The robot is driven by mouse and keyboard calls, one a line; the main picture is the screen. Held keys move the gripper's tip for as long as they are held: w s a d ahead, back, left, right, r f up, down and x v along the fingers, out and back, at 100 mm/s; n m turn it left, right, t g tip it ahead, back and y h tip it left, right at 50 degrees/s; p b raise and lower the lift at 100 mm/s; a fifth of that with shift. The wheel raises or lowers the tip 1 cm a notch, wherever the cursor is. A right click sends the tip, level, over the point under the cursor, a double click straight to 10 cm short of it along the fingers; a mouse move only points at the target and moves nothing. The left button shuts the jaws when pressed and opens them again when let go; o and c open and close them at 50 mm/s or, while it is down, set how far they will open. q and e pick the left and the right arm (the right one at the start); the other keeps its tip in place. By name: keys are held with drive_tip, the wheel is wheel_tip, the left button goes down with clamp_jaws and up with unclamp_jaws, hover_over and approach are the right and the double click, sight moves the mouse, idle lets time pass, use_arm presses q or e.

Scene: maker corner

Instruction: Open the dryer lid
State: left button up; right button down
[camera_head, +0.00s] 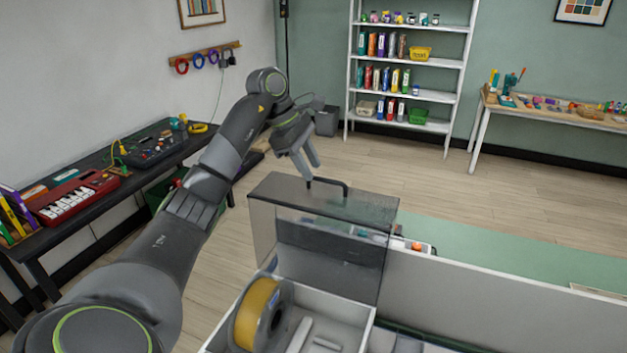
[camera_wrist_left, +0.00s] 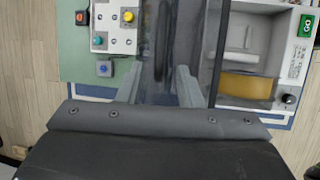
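The dryer (camera_head: 350,312) is a pale open-topped box with a yellow filament spool (camera_head: 257,312) inside. Its smoky see-through lid (camera_head: 335,255) stands raised behind the box, with a dark bar handle (camera_head: 328,186) at its top. My left gripper (camera_head: 312,170) is just above and beside this handle, fingers pointing down. In the left wrist view my left gripper (camera_wrist_left: 159,85) has its fingers apart, with the dark lid (camera_wrist_left: 205,40) beneath; I cannot tell whether they touch it. The dryer (camera_wrist_left: 298,70) and the spool (camera_wrist_left: 245,86) show at the right there. My right gripper is out of view.
A green mat (camera_head: 490,245) covers the worktop behind the dryer. A small board with colored buttons (camera_wrist_left: 115,25) lies beside the lid. A black desk (camera_head: 150,160) stands left, a white shelf (camera_head: 408,60) at the back. The floor between is clear.

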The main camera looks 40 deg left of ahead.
use_arm(q)
drive_tip(key=shift+x, duration=0.9)
drive_tip(key=shift+a, duration=0.15)
drive_tip(key=shift+c, duration=0.3)
clamp_jaws()
